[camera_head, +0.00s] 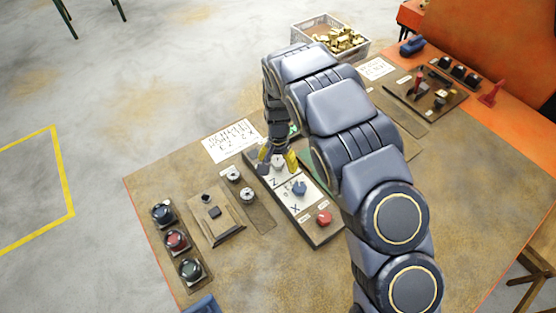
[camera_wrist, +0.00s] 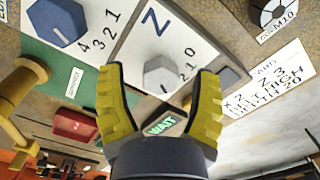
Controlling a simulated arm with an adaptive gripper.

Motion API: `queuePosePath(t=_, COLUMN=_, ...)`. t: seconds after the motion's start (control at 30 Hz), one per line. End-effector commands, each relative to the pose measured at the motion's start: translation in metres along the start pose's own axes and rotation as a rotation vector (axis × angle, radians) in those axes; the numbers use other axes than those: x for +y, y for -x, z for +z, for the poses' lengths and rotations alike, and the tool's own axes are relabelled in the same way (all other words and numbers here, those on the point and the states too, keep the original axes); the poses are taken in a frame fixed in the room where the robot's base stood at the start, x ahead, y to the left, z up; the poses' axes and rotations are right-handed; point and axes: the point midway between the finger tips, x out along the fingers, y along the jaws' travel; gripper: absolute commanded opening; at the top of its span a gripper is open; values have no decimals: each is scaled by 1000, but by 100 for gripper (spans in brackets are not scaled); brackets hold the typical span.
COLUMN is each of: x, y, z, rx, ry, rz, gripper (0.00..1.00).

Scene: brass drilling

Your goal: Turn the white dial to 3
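The white dial (camera_wrist: 160,76) sits on a white plate marked Z; the digits 2, 1 and 0 show beside it. I cannot tell which digit it points to, and some of its scale is hidden. My gripper (camera_wrist: 159,72) is open, its yellow fingertips on either side of the dial with a gap on both sides. In the head view the white dial (camera_head: 278,160) shows between the fingers of my gripper (camera_head: 278,163), which points down at the panel. A blue dial (camera_wrist: 57,20) with digits 1 to 4 is on the adjoining plate, marked X in the head view.
A red knob (camera_head: 324,217) is at the panel's near end. White round knobs (camera_head: 248,195) and a row of coloured buttons (camera_head: 176,240) lie to the left. A handwritten sheet (camera_head: 232,141) lies behind. A crate (camera_head: 301,37) of brass pieces stands at the back. My arm hides part of the table.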

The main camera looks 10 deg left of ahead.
Motion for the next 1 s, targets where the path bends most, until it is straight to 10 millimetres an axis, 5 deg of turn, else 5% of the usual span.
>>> queuePosePath(t=0.27, x=-1, y=8, z=-1, rx=4, ry=0, rz=-2, gripper=64)
queuePosePath(t=0.7, x=-1, y=94, z=-2, rx=8, ry=0, rz=-6, gripper=64)
queuePosePath(t=1.0, x=0, y=120, z=-1, rx=3, ry=0, rz=-2, gripper=64)
